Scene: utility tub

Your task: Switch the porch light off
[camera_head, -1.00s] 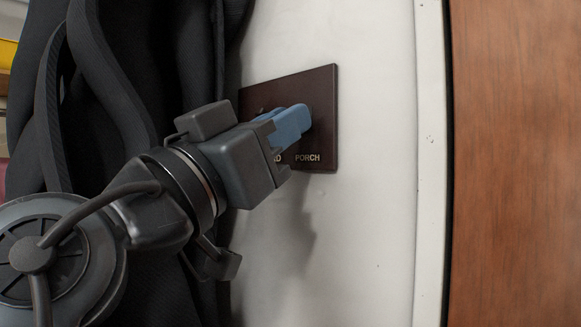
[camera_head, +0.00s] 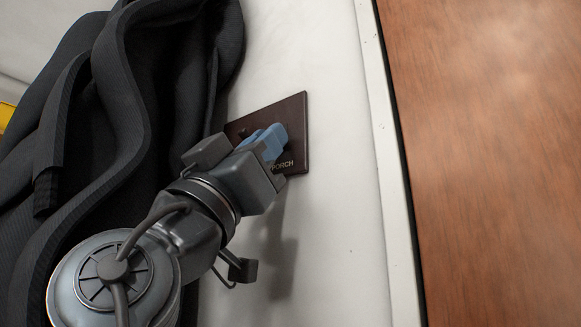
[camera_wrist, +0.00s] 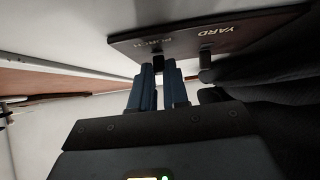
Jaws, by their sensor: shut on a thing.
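A dark brown switch plate (camera_head: 297,115) is on the white wall, with the word PORCH at its lower right in the head view. In the wrist view the plate (camera_wrist: 255,27) shows the words YARD and PORCH. My gripper (camera_head: 278,140) has its blue fingers at the PORCH side of the plate. In the wrist view my gripper (camera_wrist: 158,68) is shut on the dark porch switch (camera_wrist: 158,61), which shows only in part between the fingertips. The yard switch (camera_wrist: 206,58) stands free beside the fingers. I cannot tell which way the porch switch is tipped.
Dark ribbed clothing (camera_head: 140,95) hangs close on the left of the plate and beside my arm. White wall (camera_head: 335,220) is clear below and right of the plate. A white trim strip (camera_head: 388,170) and a brown wooden panel (camera_head: 490,160) lie further right.

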